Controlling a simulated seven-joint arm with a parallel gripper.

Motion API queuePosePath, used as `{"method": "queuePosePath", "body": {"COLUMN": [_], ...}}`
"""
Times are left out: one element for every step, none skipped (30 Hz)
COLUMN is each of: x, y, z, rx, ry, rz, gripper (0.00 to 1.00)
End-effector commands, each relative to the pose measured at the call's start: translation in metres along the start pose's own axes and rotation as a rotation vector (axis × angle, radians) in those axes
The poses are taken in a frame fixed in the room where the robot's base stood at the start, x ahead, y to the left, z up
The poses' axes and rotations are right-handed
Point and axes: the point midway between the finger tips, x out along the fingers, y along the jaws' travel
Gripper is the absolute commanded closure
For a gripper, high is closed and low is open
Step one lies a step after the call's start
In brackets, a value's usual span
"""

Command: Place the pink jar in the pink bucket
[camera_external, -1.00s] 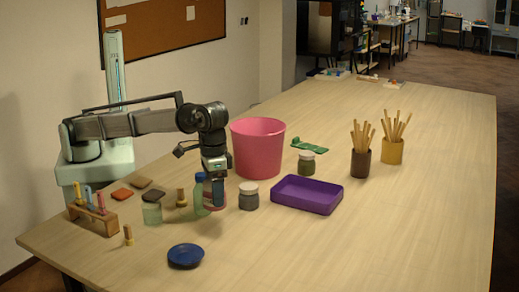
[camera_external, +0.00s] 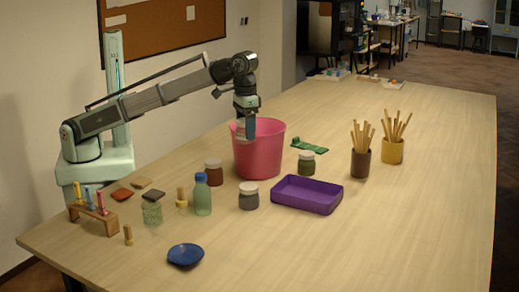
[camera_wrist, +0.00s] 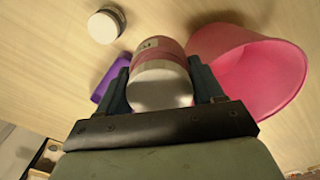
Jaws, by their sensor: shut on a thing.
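The pink jar (camera_wrist: 158,52) with a whitish lid (camera_wrist: 160,85) is between the fingers of my gripper (camera_wrist: 160,78) in the wrist view. My gripper is shut on it. In the external view my gripper (camera_external: 245,128) is raised at the near left rim of the pink bucket (camera_external: 262,155), and the jar is mostly hidden there against the fingers. The bucket stands upright on the table. In the wrist view the bucket (camera_wrist: 268,75) is just right of the jar, with its open mouth partly in view. I cannot tell whether the jar is over the mouth.
A purple tray (camera_external: 306,196) and a grey jar (camera_external: 249,196) stand right of the bottle (camera_external: 202,195). A dark red jar (camera_external: 213,172) is near the bucket's left side. The table's right side is clear.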

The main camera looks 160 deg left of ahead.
Motion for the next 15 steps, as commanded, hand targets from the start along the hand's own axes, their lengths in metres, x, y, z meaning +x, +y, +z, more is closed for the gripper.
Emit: {"method": "queuePosePath", "body": {"x": [-0.004, -0.006, -0.009, -0.011, -0.011, -0.012, -0.013, -0.013, -0.014, -0.015, -0.016, -0.016, -0.017, -0.018, -0.018], "y": [-0.02, -0.029, -0.041, -0.046, -0.05, -0.059, -0.064, -0.071, -0.079, -0.085, -0.091, -0.099, -0.105, -0.111, -0.117], "z": [-0.008, -0.012, -0.018, -0.025, -0.033, -0.042, -0.048, -0.054, -0.062, -0.067, -0.073, -0.08, -0.085, -0.089, -0.095], "rx": [-0.008, -0.011, -0.015, -0.032, -0.059, -0.093, -0.116, -0.139, -0.171, -0.193, -0.216, -0.244, -0.265, -0.285, -0.308], "ry": [0.002, 0.002, 0.003, 0.003, 0.002, 0.001, 0.0, 0.0, -0.001, -0.002, -0.002, -0.003, -0.003, -0.004, -0.004], "rz": [0.002, 0.002, 0.003, 0.002, 0.001, 0.0, -0.001, -0.002, -0.003, -0.004, -0.005, -0.006, -0.006, -0.007, -0.008], "gripper": [0.73, 0.73, 0.73, 0.73, 0.73, 0.73, 0.73, 0.73, 0.73, 0.73, 0.73, 0.73, 0.73, 0.73, 0.73]}}
